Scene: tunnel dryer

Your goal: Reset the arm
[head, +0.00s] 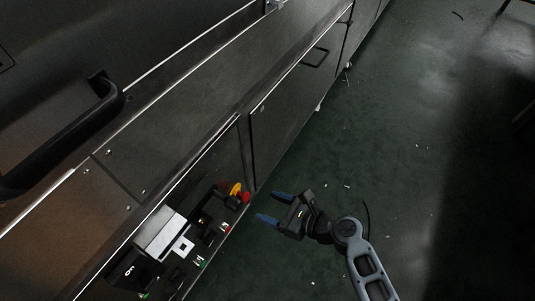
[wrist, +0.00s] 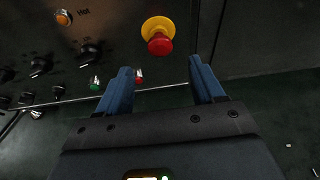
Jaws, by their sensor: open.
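My gripper (head: 272,206) is at the lower middle of the head view, with its two blue fingers apart and nothing between them. It points left toward the dryer's control panel (head: 195,225) and is held off the panel. In the wrist view my gripper (wrist: 163,82) shows its two blue fingers spread wide. A red emergency button on a yellow collar (wrist: 158,35) stands beyond the gap between the fingers, apart from them. The red button also shows in the head view (head: 245,198), just left of the fingertips.
The panel carries black knobs (wrist: 91,52), an orange lamp (wrist: 63,17) and small green and red buttons. A black handle (head: 65,140) sticks out at the upper left of the head view. The green floor (head: 400,150) on the right is open, with small scraps.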

